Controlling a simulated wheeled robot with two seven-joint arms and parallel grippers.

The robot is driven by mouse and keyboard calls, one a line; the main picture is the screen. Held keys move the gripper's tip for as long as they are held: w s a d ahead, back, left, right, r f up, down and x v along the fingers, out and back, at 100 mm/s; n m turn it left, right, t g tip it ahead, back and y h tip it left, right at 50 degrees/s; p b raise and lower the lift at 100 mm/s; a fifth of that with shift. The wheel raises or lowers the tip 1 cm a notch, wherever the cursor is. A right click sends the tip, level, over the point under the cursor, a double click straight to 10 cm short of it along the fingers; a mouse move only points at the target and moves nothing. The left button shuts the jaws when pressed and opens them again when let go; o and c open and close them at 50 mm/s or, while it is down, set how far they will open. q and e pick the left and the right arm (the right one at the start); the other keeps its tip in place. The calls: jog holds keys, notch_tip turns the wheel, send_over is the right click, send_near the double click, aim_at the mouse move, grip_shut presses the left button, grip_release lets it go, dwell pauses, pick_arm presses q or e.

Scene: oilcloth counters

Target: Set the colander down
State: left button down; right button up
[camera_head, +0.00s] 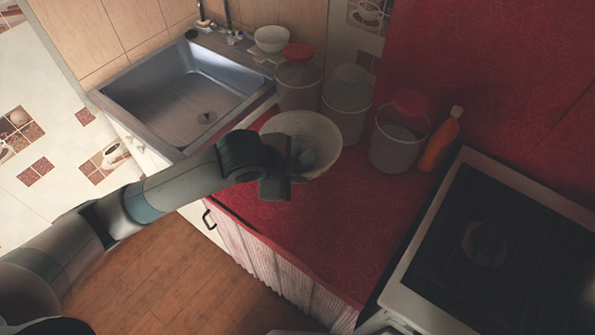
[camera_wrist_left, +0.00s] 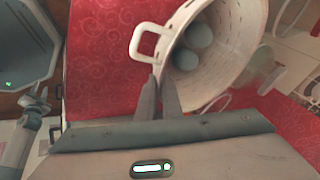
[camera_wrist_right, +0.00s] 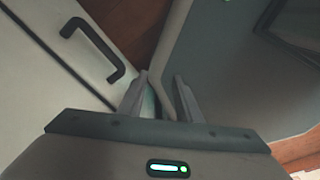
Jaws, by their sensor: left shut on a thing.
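The white colander (camera_head: 326,133) is over the red counter, in front of the clear buckets. I cannot tell whether its base touches the counter. My left gripper (camera_head: 290,165) is shut on the colander's near rim. In the left wrist view the fingertips (camera_wrist_left: 160,88) meet the wall of the colander (camera_wrist_left: 232,55), just below its white loop handle (camera_wrist_left: 149,42). Pale round things (camera_wrist_left: 193,45) lie inside. In the right wrist view my right gripper (camera_wrist_right: 160,78) is open, with its fingers apart and no object clearly held.
Several clear buckets (camera_head: 396,150), some with red lids, and an orange bottle (camera_head: 440,140) stand behind the colander. A steel sink (camera_head: 180,110) is at left, a stove (camera_head: 480,250) at right. The red counter (camera_head: 345,225) is bare in front. A cabinet handle (camera_wrist_right: 92,45) is near my right gripper.

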pick_arm(q)
jog(key=shift+d+r, duration=0.1)
jog(key=shift+r, duration=0.05)
jog(key=shift+s+d+r+n, duration=0.2)
jog(key=shift+d+r+n, duration=0.2)
jog(key=shift+r, duration=0.1)
jog(key=a+r+n+y+b, duration=0.1)
jog(key=a+r+n+y, duration=0.4)
jog(key=a+n, duration=0.4)
jog(key=a+r+n+g+y+b, duration=0.1)
jog(key=a+r+n+y+b, duration=0.1)
jog(key=a+r+n+y, duration=0.3)
jog(key=shift+s+a+r+n, duration=0.4)
jog(key=shift+a+r+n, duration=0.3)
jog(key=shift+a+n, duration=1.8)
jog(key=shift+w+a, duration=0.1)
jog(key=shift+a, duration=0.05)
